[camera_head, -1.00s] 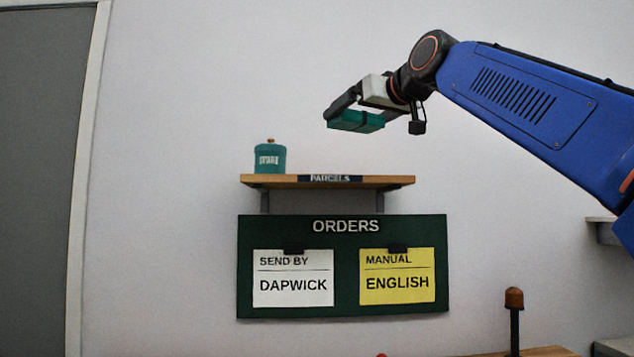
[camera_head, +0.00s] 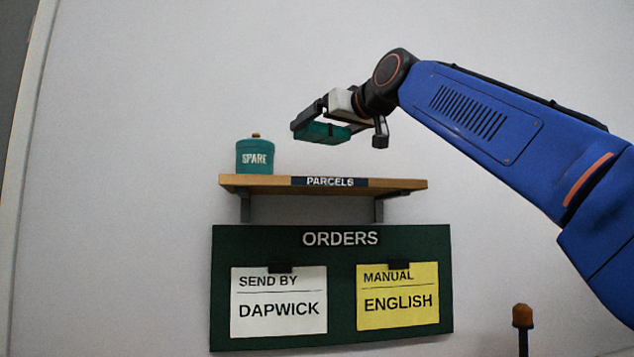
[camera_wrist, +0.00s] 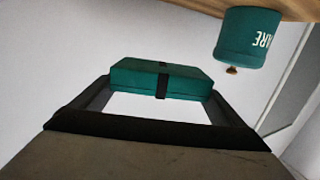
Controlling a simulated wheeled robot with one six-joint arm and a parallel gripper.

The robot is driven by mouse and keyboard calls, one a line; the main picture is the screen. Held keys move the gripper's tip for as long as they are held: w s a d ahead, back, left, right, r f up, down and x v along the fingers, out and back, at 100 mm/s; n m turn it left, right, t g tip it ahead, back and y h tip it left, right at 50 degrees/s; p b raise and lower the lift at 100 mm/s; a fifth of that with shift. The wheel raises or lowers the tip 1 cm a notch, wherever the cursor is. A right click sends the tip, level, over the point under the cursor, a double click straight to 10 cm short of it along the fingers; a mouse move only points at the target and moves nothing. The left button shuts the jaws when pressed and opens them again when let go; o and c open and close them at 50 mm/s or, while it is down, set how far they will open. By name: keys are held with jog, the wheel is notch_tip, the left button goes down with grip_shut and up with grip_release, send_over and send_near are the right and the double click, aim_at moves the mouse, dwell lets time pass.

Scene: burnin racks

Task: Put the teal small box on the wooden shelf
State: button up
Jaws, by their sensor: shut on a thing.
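The teal small box (camera_head: 322,133) is held in my gripper (camera_head: 318,128), above the wooden shelf (camera_head: 270,186) and apart from it in the head view. The box is flat with a dark band across it. In the wrist view the teal box (camera_wrist: 161,80) sits between the two dark fingers, which are shut on its ends. The shelf carries a "PARCELS" label on its front edge. The shelf's wood (camera_wrist: 205,6) also shows along the top of the wrist view.
A teal "SPARE" canister (camera_head: 255,156) stands on the shelf's left end; it also shows in the wrist view (camera_wrist: 246,38). The shelf's middle and right look clear. A green "ORDERS" board (camera_head: 340,240) hangs below. An orange-topped post (camera_head: 522,317) stands lower right.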

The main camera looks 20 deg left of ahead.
jog(key=shift+f, duration=4.9)
jog(key=shift+f, duration=0.1)
jog(key=o, duration=0.9)
jog(key=shift+s+d, duration=0.2)
jog(key=v, duration=1.1)
jog(key=shift+s+d, duration=0.15)
jog(key=shift+d, duration=0.05)
